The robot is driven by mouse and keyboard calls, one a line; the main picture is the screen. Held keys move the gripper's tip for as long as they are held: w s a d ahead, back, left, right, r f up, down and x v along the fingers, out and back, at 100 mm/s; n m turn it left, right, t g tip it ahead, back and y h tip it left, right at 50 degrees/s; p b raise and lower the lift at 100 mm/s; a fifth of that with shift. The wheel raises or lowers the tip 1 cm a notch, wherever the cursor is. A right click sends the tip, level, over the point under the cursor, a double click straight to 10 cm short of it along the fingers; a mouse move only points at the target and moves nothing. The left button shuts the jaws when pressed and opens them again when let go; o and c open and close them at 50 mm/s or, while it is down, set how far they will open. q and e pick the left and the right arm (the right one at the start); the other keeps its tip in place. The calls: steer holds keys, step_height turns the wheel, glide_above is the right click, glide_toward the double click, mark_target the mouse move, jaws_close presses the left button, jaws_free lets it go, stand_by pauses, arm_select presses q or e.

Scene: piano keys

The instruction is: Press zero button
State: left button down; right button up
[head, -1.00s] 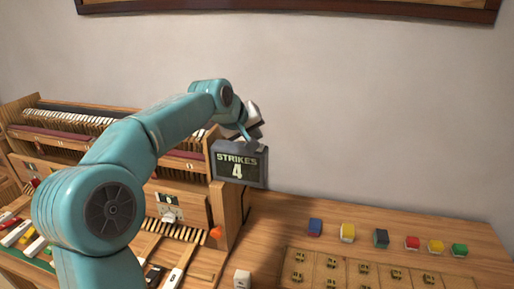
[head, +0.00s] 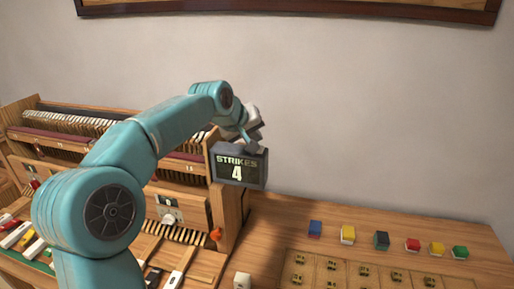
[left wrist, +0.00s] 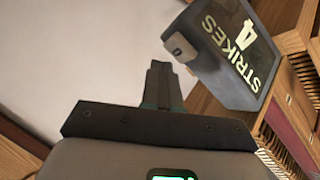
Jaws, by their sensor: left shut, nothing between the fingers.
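The dark display box (head: 239,166) reads "STRIKES 4" and stands at the right end of the piano action. It also shows tilted at the upper right of the left wrist view (left wrist: 225,50). A small grey button marked 0 (left wrist: 180,49) sticks out from the box's edge there. My left gripper (left wrist: 159,66) is shut and empty, its fingertips just beside the button in that picture. I cannot tell whether they touch it. In the head view my left gripper (head: 252,132) is just above the box's top, its fingertips hard to make out. My right gripper is not in view.
The wooden piano action (head: 180,185) with loose keys stands at left, partly behind my arm. Several coloured cubes, including a yellow one (head: 348,234), line the table's right side behind a wooden board (head: 375,275) with symbols.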

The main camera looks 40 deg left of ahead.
arm_select(q)
steer(key=shift+w+f, duration=0.1)
steer(key=shift+w, duration=0.05)
stand_by(0.4)
steer(key=shift+f, duration=0.1)
steer(key=shift+f+b, duration=0.3)
steer(key=shift+b, duration=0.1)
stand_by(0.4)
